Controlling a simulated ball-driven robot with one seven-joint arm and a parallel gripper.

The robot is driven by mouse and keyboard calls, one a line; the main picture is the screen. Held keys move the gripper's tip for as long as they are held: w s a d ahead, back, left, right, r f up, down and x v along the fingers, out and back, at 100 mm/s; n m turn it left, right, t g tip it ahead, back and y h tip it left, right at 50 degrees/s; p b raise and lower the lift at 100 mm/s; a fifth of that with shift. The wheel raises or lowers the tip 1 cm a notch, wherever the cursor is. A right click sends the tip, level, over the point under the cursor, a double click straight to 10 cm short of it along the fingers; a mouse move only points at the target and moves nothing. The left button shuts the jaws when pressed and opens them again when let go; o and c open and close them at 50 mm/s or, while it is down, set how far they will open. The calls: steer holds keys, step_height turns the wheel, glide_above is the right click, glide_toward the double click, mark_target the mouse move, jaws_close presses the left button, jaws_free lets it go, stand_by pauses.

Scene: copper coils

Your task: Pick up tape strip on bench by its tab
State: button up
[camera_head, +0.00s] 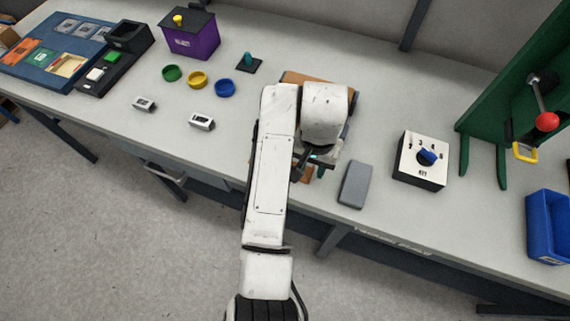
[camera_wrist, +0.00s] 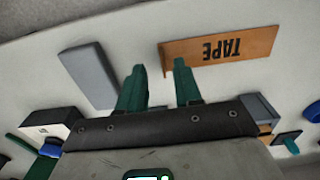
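A brown plate lettered TAPE (camera_wrist: 235,45) lies on the bench near its front edge, upside down in the wrist view. In the head view a small brown piece (camera_head: 306,174) shows beside my arm, mostly hidden by it. In the head view my arm hides most of the gripper.
A grey block (camera_head: 354,184) lies right of my gripper; it also shows in the wrist view (camera_wrist: 88,75). A white dial box (camera_head: 420,160), green press frame (camera_head: 500,100) and blue bin (camera_head: 548,226) stand further right. Another brown board (camera_head: 300,77) lies behind my arm.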

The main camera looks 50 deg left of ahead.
mark_target(310, 175)
steer(key=shift+a+f+p, duration=0.15)
steer(key=shift+f+p, duration=0.15)
steer(key=shift+f, duration=1.95)
jaws_close()
